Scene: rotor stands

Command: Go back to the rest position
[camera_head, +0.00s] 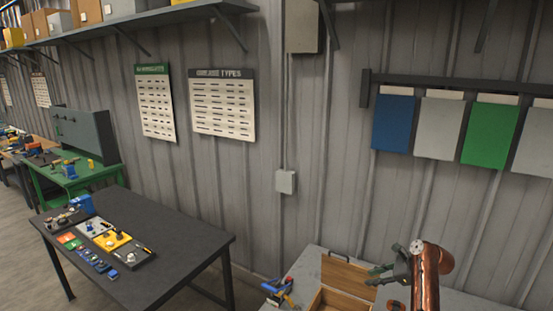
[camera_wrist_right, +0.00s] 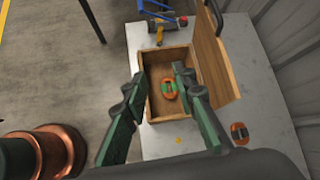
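My right gripper (camera_head: 374,275) is at the lower right of the head view, at the end of my copper-coloured arm, above the grey table beside the wooden box. In the right wrist view the right gripper (camera_wrist_right: 158,74) has its two green fingers spread, with nothing held between them. Below them is an open wooden box (camera_wrist_right: 152,118); an orange and green round part (camera_wrist_right: 168,92) lies inside. The box (camera_head: 318,300) is cut off at the bottom of the head view. My left gripper is in neither view.
The box's raised lid (camera_wrist_right: 213,50) stands at its right. Another orange round part (camera_wrist_right: 240,133) lies on the grey tabletop (camera_wrist_right: 222,112). A blue tool (camera_wrist_right: 160,14) is beyond the box. A dark table (camera_head: 185,245) with several parts stands left; a wall is behind.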

